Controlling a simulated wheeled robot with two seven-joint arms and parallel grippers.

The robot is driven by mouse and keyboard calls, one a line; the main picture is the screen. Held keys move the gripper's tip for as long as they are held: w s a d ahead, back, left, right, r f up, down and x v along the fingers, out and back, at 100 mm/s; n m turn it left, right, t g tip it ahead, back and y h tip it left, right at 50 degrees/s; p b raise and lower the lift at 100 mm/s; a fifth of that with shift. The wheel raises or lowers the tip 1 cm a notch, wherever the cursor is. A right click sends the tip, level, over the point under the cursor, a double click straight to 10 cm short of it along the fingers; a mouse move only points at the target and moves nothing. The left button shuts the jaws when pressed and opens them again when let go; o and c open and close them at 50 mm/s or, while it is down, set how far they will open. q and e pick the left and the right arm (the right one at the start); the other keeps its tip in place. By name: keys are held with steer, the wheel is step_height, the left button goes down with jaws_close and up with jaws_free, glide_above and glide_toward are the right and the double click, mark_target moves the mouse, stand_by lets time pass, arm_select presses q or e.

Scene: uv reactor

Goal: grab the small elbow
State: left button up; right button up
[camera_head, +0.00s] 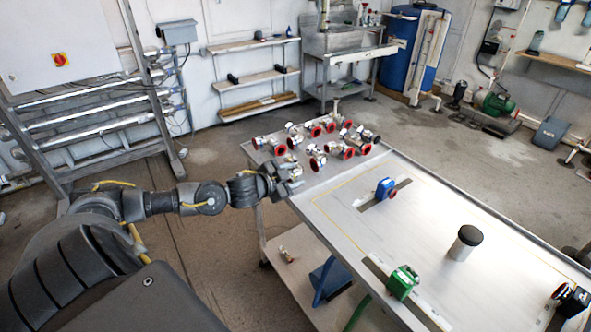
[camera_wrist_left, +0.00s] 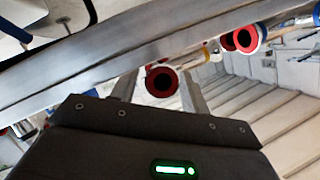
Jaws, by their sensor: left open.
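My left gripper (camera_head: 292,180) is at the left edge of the table, close to the nearest metal fittings. In the left wrist view its two fingers (camera_wrist_left: 160,88) are apart. A fitting with a red-rimmed dark opening (camera_wrist_left: 162,80) shows between the fingers; I cannot tell if they touch it. Several metal fittings with red rings, such as one at the front of the group (camera_head: 317,162), stand on the far left part of the table. Which one is the small elbow I cannot tell for certain. My right gripper is not in view.
The table (camera_head: 345,205) has a raised rim. It carries a blue clamp (camera_head: 385,187), a green clamp (camera_head: 403,281), a black-topped cylinder (camera_head: 465,243) and a black device (camera_head: 571,300) at the right. A lower shelf (camera_head: 300,245) sits below. The table's middle has free room.

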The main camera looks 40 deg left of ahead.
arm_select(q)
jaws_close()
steer(key=shift+r, duration=0.15)
